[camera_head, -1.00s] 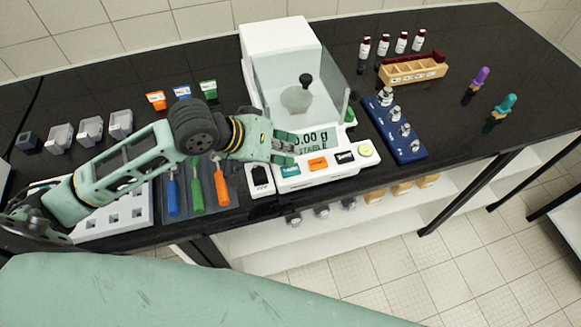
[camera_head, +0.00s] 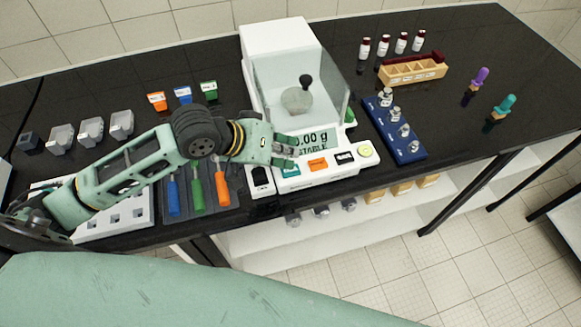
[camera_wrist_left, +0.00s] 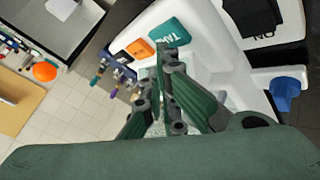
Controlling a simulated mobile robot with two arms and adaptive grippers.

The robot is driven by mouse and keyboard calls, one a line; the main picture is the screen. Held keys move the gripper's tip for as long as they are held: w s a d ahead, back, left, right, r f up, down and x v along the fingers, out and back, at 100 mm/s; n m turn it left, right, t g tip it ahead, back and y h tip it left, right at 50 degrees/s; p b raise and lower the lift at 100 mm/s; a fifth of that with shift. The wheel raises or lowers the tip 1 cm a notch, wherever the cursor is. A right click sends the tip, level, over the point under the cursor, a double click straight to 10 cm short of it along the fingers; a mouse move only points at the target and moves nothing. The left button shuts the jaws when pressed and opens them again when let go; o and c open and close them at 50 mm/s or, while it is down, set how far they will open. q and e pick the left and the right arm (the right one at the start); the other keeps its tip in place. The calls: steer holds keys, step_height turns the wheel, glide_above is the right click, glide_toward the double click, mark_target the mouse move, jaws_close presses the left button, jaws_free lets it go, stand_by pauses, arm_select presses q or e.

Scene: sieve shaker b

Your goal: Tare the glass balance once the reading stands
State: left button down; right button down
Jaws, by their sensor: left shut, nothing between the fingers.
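The glass balance (camera_head: 283,40) is white with a clear draft shield. A pale pan (camera_head: 297,99) and a black knob show inside. Its display (camera_head: 318,142) shows "0.00 g" with "STABLE" below, the left part covered by my gripper. The teal tare key (camera_head: 289,171) is at the left of the front key row; it also shows in the left wrist view (camera_wrist_left: 170,38), marked "TA…". My left gripper (camera_head: 290,151) is shut and empty, its tips close to the teal key. Whether they touch it I cannot tell. My right gripper is out of view.
Orange (camera_head: 318,164) and black (camera_head: 344,157) keys sit beside the teal one. A blue rack of metal weights (camera_head: 409,150) stands right of the balance.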

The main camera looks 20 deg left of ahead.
arm_select(q)
steer(key=shift+f, duration=0.55)
stand_by(0.6)
steer(key=shift+r+p, duration=0.95)
steer(key=shift+p, duration=0.35)
step_height(320, 180, up, 5)
steer(key=p, duration=0.6)
stand_by(0.5)
